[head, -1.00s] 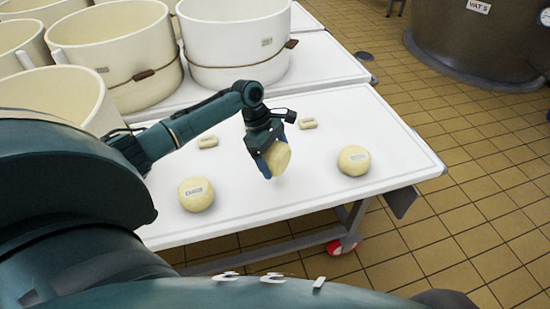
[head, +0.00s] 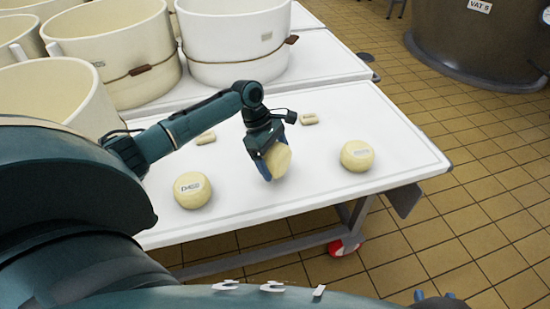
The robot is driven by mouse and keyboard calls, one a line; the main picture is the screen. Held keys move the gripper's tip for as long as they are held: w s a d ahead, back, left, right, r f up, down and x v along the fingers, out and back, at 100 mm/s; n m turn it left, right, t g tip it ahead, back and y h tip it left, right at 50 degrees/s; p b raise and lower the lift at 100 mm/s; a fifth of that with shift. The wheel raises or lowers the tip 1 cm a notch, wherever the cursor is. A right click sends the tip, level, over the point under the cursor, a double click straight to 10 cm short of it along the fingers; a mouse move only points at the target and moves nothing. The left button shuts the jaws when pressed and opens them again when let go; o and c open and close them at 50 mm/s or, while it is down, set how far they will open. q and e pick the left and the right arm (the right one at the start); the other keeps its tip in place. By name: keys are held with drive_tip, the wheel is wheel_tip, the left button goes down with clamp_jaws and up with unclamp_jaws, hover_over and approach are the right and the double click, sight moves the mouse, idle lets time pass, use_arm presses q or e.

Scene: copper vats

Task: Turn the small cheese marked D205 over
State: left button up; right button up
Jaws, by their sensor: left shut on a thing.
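My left gripper (head: 268,164) is shut on a small pale yellow cheese (head: 281,158). It holds the cheese tilted on edge over the white table (head: 300,195), and no label shows on it. Whether its lower rim touches the table I cannot tell. A second small cheese (head: 192,191) lies flat to the left, its label too blurred to read surely. A third cheese (head: 357,156) lies flat to the right, with a label too small to read. My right gripper (head: 434,296) shows only its blue fingertips at the bottom right edge, apart with nothing visible between them.
Two small pale blocks lie on the table, one behind my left wrist (head: 308,119) and one partly behind my forearm (head: 206,137). Large cream vats (head: 232,45) stand behind. A dark vat marked VAT 5 (head: 480,40) stands at the back right.

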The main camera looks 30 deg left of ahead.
idle(0.4)
use_arm(q)
drive_tip(key=shift+f, duration=0.55)
idle(0.5)
drive_tip(key=o, duration=1.1)
use_arm(e)
drive_tip(key=shift+s, duration=0.1)
use_arm(q)
drive_tip(key=shift+o, duration=0.2)
drive_tip(key=shift+f, duration=0.1)
drive_tip(key=p+v, duration=0.4)
drive_tip(key=v, duration=0.9)
use_arm(e)
drive_tip(key=shift+m+h, duration=0.4)
drive_tip(key=shift+m, duration=0.5)
drive_tip(key=r, duration=0.1)
drive_tip(key=d+r, duration=0.1)
drive_tip(key=s+r, duration=0.1)
drive_tip(key=r, duration=0.1)
drive_tip(key=shift+d+r, duration=0.1)
drive_tip(key=shift+d, duration=0.3)
